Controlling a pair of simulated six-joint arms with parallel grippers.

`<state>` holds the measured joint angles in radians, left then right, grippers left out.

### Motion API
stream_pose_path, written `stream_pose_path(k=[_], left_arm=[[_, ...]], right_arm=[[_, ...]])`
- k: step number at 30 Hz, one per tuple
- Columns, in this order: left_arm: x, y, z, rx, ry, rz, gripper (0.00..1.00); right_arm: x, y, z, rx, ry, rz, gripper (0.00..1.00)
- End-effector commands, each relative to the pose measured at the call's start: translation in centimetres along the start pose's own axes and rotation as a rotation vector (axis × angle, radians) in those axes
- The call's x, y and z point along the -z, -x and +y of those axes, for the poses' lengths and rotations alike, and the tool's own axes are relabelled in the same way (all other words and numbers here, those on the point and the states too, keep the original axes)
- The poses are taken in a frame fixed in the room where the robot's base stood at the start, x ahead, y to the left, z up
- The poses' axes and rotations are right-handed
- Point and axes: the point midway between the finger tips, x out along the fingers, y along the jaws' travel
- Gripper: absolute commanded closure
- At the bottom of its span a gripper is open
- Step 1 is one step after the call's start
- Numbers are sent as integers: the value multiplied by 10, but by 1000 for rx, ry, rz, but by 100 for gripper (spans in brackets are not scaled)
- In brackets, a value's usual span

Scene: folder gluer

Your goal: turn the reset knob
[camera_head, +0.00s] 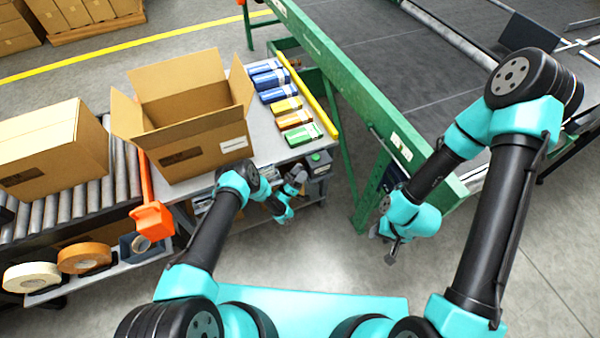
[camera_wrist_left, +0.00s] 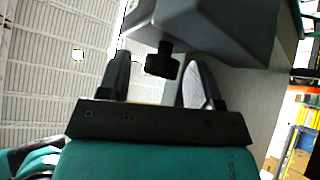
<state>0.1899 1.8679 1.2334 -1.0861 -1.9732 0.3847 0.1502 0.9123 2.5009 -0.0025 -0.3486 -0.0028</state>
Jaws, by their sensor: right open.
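The reset knob (camera_wrist_left: 162,62) is a small black knob on a short stem, sticking out from a dark grey box (camera_wrist_left: 215,28) in the left wrist view. My left gripper (camera_wrist_left: 158,80) is open, with its two fingers on either side of the knob; a gap shows between knob and left finger. In the head view my left gripper (camera_head: 297,180) is beside the grey control box (camera_head: 319,163) with a green button under the table's right end; the knob cannot be made out there. My right gripper (camera_head: 387,246) is open and empty, low beside the green conveyor frame.
An open carton (camera_head: 200,150) and several coloured small boxes (camera_head: 285,105) are on the table. A green conveyor frame (camera_head: 345,75) runs along the right. An orange post (camera_head: 150,215) and a roller conveyor (camera_head: 75,205) are at left. The floor between the arms is clear.

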Motion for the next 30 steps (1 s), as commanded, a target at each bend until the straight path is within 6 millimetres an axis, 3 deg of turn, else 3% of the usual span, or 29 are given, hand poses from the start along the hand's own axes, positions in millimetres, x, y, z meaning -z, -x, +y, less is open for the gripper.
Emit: stream_pose_path(k=[15, 30], left_arm=[[0, 0, 0, -1, 1, 0, 88], [-1, 0, 3, 75, 91, 12, 88]], right_arm=[[0, 0, 0, 0, 0, 0, 57], [0, 0, 0, 0, 0, 0, 57]])
